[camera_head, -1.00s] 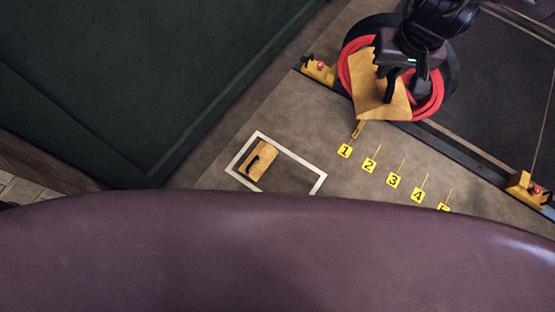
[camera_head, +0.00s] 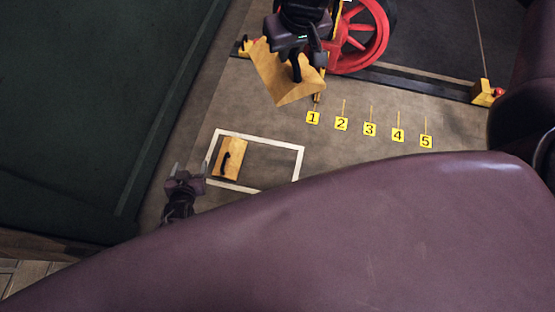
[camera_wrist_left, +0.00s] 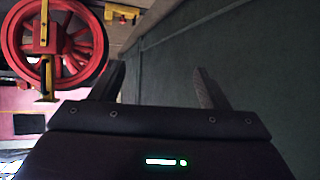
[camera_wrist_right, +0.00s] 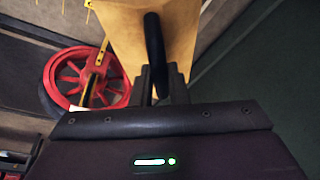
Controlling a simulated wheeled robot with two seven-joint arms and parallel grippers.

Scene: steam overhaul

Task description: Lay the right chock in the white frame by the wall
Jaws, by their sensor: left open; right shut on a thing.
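The right chock (camera_head: 275,82) is a yellow-brown wedge with a black handle. My right gripper (camera_head: 297,66) is shut on that handle and holds the chock before the red wheel. The right wrist view also shows the chock (camera_wrist_right: 122,35), its handle between the fingers. The white frame (camera_head: 272,139) is a rectangle marked on the floor near the dark green wall. Another chock (camera_head: 235,160) with a black handle lies in its left part; its right part is empty. My left gripper (camera_head: 190,170) is open and empty at the frame's left edge.
A red spoked wheel (camera_head: 357,38) stands on the rail at the back. Yellow number tags (camera_head: 370,129) lie in a row right of the frame. The dark green wall (camera_head: 90,110) bounds the left.

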